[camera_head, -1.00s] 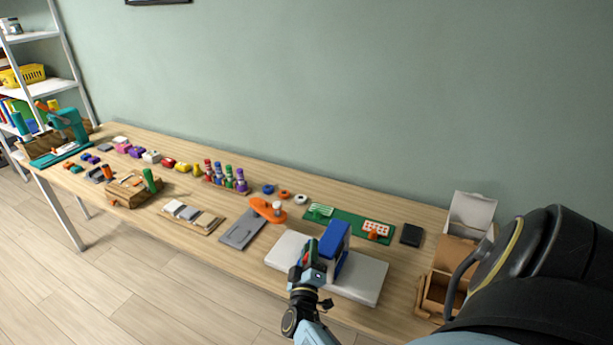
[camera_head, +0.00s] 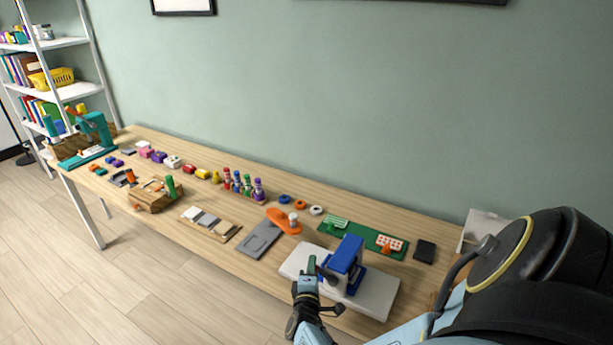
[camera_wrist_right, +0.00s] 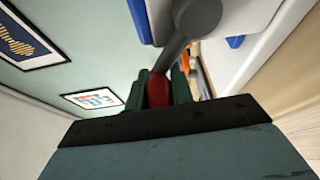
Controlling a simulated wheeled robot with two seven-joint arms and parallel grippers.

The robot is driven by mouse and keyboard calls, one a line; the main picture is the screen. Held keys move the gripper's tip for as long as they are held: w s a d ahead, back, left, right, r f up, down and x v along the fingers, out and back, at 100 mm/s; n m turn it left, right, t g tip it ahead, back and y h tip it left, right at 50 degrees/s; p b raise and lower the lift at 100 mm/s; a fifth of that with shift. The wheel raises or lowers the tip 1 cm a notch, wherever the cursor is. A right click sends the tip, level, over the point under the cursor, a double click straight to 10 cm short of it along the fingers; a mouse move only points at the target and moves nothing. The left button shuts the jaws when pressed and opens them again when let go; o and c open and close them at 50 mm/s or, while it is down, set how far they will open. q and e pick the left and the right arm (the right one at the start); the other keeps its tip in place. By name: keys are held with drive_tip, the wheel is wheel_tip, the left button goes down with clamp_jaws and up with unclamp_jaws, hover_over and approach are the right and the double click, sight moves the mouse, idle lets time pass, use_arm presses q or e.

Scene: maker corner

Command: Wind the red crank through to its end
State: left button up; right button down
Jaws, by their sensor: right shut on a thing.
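The crank's red handle (camera_wrist_right: 158,90) shows in the right wrist view between the dark green finger pads of my right gripper (camera_wrist_right: 160,92), which is shut on it. A grey crank arm (camera_wrist_right: 172,52) runs up from the handle to a round grey hub (camera_wrist_right: 196,15). In the head view, my right gripper (camera_head: 311,265) is at the left side of a blue device (camera_head: 347,254) on a pale base plate (camera_head: 378,295). The red handle is hidden there by the gripper. My left gripper is not in view.
The wooden table (camera_head: 225,265) has a grey plate (camera_head: 262,240), an orange part (camera_head: 283,222) and a green board (camera_head: 365,236) close to the device. A dark block (camera_head: 425,250) lies to the right. Several small items line the table's left half. My own arm covers the right corner.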

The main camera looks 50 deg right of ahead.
drive_tip(key=shift+a+f, duration=0.1)
drive_tip(key=shift+f, duration=0.1)
idle(0.3)
drive_tip(key=c, duration=1.2)
unclamp_jaws()
drive_tip(key=shift+r, duration=0.1)
drive_tip(key=p+v, duration=0.1)
drive_tip(key=v, duration=1.2)
drive_tip(key=shift+p, duration=0.4)
drive_tip(key=shift+s+a, duration=0.1)
